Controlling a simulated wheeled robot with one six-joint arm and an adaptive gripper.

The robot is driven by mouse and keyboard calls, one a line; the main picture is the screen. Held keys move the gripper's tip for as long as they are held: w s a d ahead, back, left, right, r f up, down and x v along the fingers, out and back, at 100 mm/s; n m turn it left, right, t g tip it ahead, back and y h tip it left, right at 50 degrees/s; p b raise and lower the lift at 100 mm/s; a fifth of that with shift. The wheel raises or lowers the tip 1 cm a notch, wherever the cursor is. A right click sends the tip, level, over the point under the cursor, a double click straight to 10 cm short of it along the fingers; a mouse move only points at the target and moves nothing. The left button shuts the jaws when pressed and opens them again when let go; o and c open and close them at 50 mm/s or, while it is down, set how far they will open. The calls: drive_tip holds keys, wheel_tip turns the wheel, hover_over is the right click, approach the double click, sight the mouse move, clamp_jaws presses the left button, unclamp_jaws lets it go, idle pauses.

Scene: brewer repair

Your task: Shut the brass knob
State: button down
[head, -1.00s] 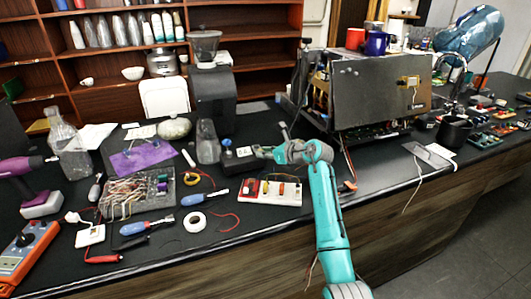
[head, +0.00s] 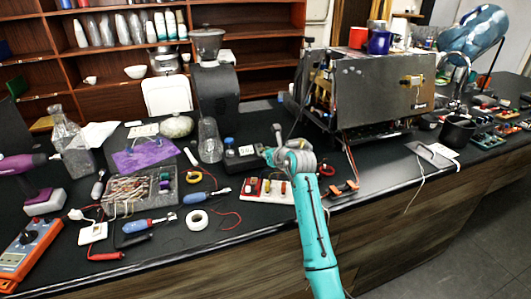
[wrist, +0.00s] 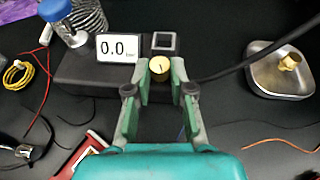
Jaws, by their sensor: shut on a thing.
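The brass knob (wrist: 160,66) shows in the wrist view on a black box, just right of a white display (wrist: 117,49) reading 0.0. A mark runs across its top. My gripper (wrist: 160,72) has a fingertip on each side of the knob and is shut on it. In the head view my gripper (head: 269,155) reaches the right end of the black box (head: 238,164) on the bench; the knob is too small and covered to make out there.
A blue-capped bottle (wrist: 72,20) stands beside the box in the wrist view. A metal dish (wrist: 280,75) with a brass piece lies right, and a dark cable passes between. In the head view a red and white board (head: 262,190) lies close in front.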

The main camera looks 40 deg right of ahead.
drive_tip(key=c, duration=1)
unclamp_jaws()
drive_tip(key=v, duration=1.2)
